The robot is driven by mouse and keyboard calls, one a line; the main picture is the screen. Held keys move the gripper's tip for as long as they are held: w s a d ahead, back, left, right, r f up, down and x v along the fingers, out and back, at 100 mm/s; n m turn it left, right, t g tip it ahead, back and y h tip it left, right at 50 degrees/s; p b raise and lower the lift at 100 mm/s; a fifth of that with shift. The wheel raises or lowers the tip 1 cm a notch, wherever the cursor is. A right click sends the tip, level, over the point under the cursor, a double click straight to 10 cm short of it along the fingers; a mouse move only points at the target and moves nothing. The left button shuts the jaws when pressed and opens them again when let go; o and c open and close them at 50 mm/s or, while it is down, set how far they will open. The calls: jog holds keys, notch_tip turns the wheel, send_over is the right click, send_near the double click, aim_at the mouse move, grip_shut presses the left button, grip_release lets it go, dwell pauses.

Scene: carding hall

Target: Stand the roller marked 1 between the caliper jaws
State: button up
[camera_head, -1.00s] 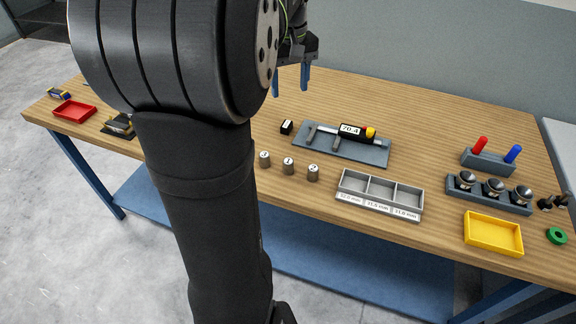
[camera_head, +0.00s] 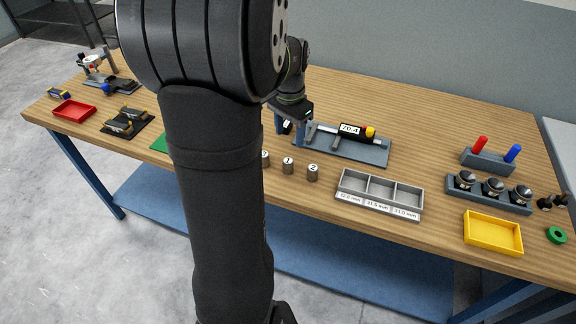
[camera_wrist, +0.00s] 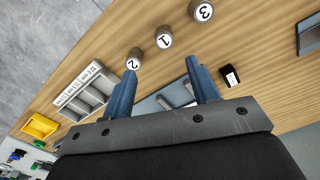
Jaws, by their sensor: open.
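The roller marked 1 (camera_head: 288,167) is a small grey cylinder standing upright on the table. It is the middle one of a row, with roller 3 (camera_head: 265,160) on its left and roller 2 (camera_head: 313,173) on its right. In the wrist view, roller 1 (camera_wrist: 164,38) shows beyond my fingertips. The caliper (camera_head: 327,131) lies on a grey mat (camera_head: 368,155), its display reading 70.4; its jaws are partly hidden by my gripper. My gripper (camera_head: 289,131) is open and empty, at the mat's left end, behind the rollers. Its blue fingers (camera_wrist: 162,68) point towards the rollers.
A grey three-compartment tray (camera_head: 379,198) with size labels stands right of the rollers. A yellow tray (camera_head: 493,233) and a rack of knobs (camera_head: 490,194) are farther right. A black labelled block (camera_wrist: 230,76) lies beside my fingers. My arm hides part of the table.

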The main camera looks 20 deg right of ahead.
aim_at(288, 160)
notch_tip(288, 160, down, 8)
jog(key=shift+r, duration=0.2)
jog(key=f, duration=0.5)
jog(key=shift+w, duration=0.35)
jog(key=c, duration=1.2)
jog(key=shift+o, duration=0.2)
jog(key=shift+r, duration=0.1)
